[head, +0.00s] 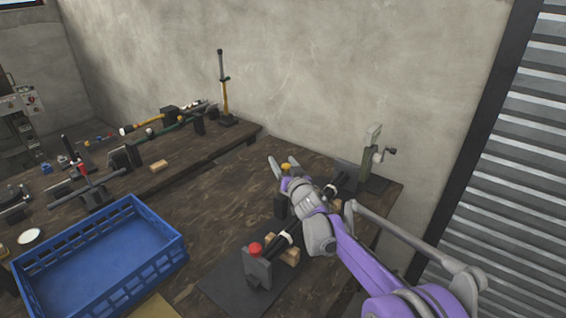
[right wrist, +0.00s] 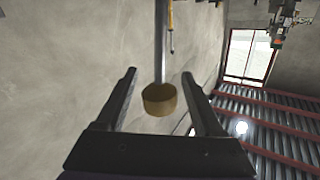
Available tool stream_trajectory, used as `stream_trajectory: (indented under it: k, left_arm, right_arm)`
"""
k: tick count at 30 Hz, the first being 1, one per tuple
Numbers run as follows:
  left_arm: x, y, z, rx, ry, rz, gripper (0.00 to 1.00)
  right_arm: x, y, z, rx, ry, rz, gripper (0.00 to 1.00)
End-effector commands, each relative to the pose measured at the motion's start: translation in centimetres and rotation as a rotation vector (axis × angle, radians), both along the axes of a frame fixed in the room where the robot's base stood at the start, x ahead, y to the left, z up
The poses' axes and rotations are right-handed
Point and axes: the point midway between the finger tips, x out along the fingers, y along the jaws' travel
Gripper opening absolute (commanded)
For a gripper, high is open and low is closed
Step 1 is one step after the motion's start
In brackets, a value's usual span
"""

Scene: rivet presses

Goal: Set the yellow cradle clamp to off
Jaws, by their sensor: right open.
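The yellow knob (head: 286,167) of the cradle clamp shows beside my right gripper in the head view, at the far end of the cradle. In the right wrist view a yellow cylindrical knob (right wrist: 159,100) on a grey metal rod (right wrist: 161,45) lies between the fingers. My right gripper (head: 282,163) is open, its two dark fingers (right wrist: 159,75) on either side of the knob with gaps visible. I cannot tell the clamp's setting; its base is partly hidden by my purple arm. My left gripper is not in view.
A red knob (head: 255,248) tops a grey block at the cradle's near end. A crank fixture (head: 373,150) stands at the table's back right. A blue crate (head: 165,262) is at the left. The dark wooden table (head: 215,210) is clear between crate and cradle.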

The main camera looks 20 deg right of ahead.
Motion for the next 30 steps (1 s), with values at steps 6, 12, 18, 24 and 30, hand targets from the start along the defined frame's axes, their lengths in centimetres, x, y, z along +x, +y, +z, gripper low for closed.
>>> stream_trajectory:
  k: [6,12,18,24,30]
  left_arm:
    - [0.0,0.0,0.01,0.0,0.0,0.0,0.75]
    - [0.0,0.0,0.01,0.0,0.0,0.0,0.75]
    - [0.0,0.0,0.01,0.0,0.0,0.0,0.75]
    - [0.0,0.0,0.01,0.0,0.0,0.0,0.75]
    - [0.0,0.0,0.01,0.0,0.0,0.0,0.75]
  right_arm:
    - [0.32,0.03,-0.02,0.0,0.0,0.0,0.7]
    - [0.29,0.02,-0.01,0.0,0.0,0.0,0.52]
    - [0.28,0.01,-0.01,0.0,0.0,0.0,0.16]
    - [0.27,0.01,-0.01,0.0,0.0,0.0,0.0]
    - [0.27,0.01,-0.01,0.0,0.0,0.0,0.0]
